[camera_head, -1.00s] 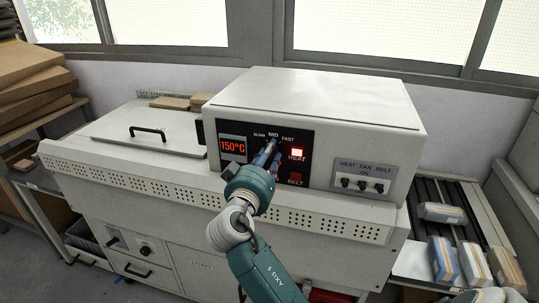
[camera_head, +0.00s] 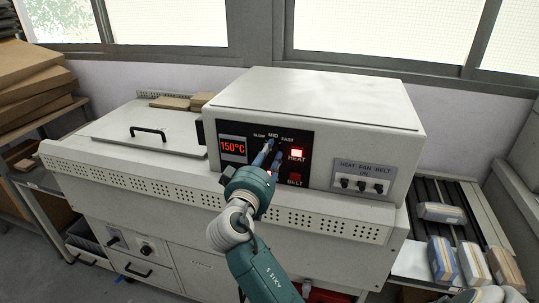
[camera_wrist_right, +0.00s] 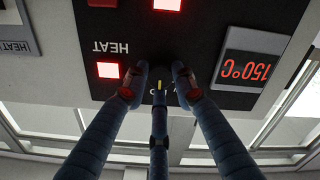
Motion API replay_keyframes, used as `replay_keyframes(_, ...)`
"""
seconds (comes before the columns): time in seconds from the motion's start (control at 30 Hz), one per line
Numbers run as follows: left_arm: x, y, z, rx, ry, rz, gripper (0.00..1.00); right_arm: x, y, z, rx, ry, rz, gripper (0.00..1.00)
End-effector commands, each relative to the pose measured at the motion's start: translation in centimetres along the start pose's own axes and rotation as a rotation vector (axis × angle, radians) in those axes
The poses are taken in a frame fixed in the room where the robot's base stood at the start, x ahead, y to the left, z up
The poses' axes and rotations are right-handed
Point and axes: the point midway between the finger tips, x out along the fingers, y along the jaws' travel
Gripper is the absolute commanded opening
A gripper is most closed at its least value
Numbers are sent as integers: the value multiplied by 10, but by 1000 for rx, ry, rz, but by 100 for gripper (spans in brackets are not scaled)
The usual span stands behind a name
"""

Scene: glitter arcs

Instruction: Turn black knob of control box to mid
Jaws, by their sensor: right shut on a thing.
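The control box (camera_head: 330,97) is a pale grey housing with a black front panel. The panel carries the marks SLOW, MID and FAST, with MID at the top. My right gripper (camera_head: 269,152) is at the panel, just below these marks. In the right wrist view my right gripper (camera_wrist_right: 160,84) has its fingertips closed around the black knob (camera_wrist_right: 159,87), which shows a small yellow mark. In the head view the fingers mostly hide the knob, so its exact pointing is hard to tell. My left gripper is not in view.
A red 150°C display (camera_head: 232,146) sits left of the knob. A lit HEAT light (camera_head: 296,153) and a darker BELT light (camera_head: 295,178) are to the right. A switch plate (camera_head: 364,178) is farther right. Several wrapped bundles (camera_head: 442,213) lie beyond the machine.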

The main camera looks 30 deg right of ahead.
Motion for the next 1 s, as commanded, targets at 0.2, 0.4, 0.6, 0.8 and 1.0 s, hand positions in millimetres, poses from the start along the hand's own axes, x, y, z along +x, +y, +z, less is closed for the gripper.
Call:
replay_keyframes(0.2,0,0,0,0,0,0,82,0,2,-4,3,9,2,45)
replay_keyframes(0.4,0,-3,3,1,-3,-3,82,-1,1,-2,2,5,0,45)
replay_keyframes(0.6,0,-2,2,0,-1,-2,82,-26,-1,-2,3,5,-3,45)
replay_keyframes(0.8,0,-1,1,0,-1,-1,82,-59,-1,-2,3,5,-2,45)
replay_keyframes(1.0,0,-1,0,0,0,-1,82,-74,0,-3,2,8,1,45)
